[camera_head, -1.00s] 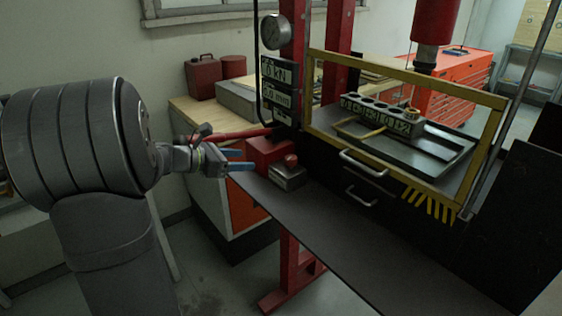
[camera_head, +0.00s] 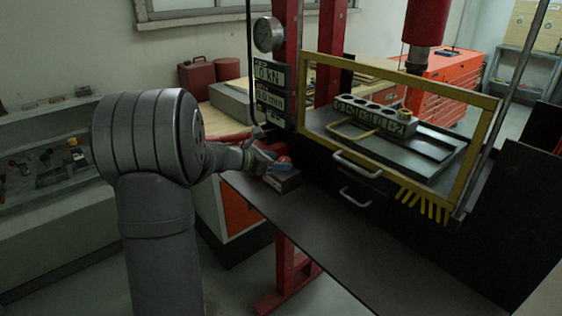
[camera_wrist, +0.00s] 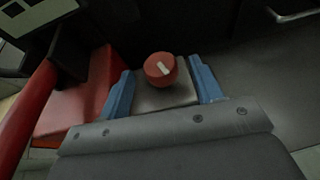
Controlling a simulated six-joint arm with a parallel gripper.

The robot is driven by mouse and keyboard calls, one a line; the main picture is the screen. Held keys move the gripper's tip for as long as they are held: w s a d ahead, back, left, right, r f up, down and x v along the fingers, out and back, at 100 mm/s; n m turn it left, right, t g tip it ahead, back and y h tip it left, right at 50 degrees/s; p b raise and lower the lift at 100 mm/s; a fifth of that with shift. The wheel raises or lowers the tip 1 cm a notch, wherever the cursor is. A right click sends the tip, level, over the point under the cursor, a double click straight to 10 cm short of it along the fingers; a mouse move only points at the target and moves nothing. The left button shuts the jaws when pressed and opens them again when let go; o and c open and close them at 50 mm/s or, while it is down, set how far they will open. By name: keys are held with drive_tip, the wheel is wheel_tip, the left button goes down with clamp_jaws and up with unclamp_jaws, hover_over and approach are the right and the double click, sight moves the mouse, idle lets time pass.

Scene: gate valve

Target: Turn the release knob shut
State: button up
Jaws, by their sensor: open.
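The release knob (camera_wrist: 160,69) is a round red knob with a white pointer mark, on a small grey block (camera_wrist: 166,97). In the wrist view the knob sits between the two blue fingers of my gripper (camera_wrist: 163,88), a little beyond their tips. The fingers are open, with a gap on each side of the knob. In the head view my gripper (camera_head: 281,164) is over the grey block (camera_head: 283,181), and it mostly hides the knob. I cannot tell whether a finger touches the block.
A red housing with a red lever (camera_wrist: 80,95) stands left of the block. The black shelf (camera_head: 330,235) in front is clear. A yellow-framed guard (camera_head: 395,75) and drawer handles (camera_head: 357,165) lie to the right. A gauge (camera_head: 268,34) and displays are above.

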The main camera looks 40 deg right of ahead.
drive_tip(key=shift+x, duration=0.9)
drive_tip(key=shift+c, duration=0.3)
drive_tip(key=c, duration=0.9)
drive_tip(key=shift+m+g, duration=0.8)
drive_tip(key=shift+g, duration=0.1)
drive_tip(key=o, duration=1)
drive_tip(key=shift+c, duration=0.2)
drive_tip(key=shift+a, duration=0.1)
